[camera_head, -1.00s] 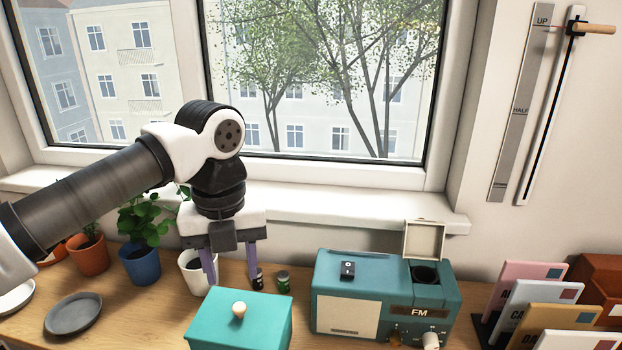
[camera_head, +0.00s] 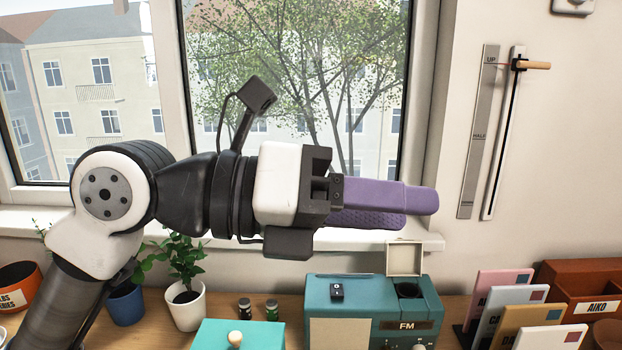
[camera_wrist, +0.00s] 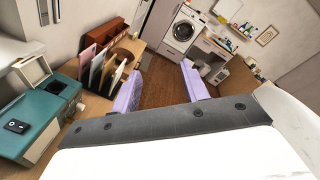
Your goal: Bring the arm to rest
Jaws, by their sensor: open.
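My gripper (camera_head: 405,205) is raised in front of the window, pointing right in the head view, with its purple fingers roughly level. In the wrist view its two purple fingers (camera_wrist: 160,92) stand well apart, with only floor and room visible between them. It is open and empty. It is above the counter and touches nothing that I can see. My forearm comes up from the lower left and bends at the white and black joint.
Below are a teal radio (camera_head: 350,303) with its lid (camera_head: 404,258) raised, a teal box (camera_head: 215,335), potted plants (camera_head: 187,308) and a rack of cards (camera_head: 505,290). A slider handle (camera_head: 535,65) is on the wall at right. The wrist view shows a washing machine (camera_wrist: 184,30) across open floor.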

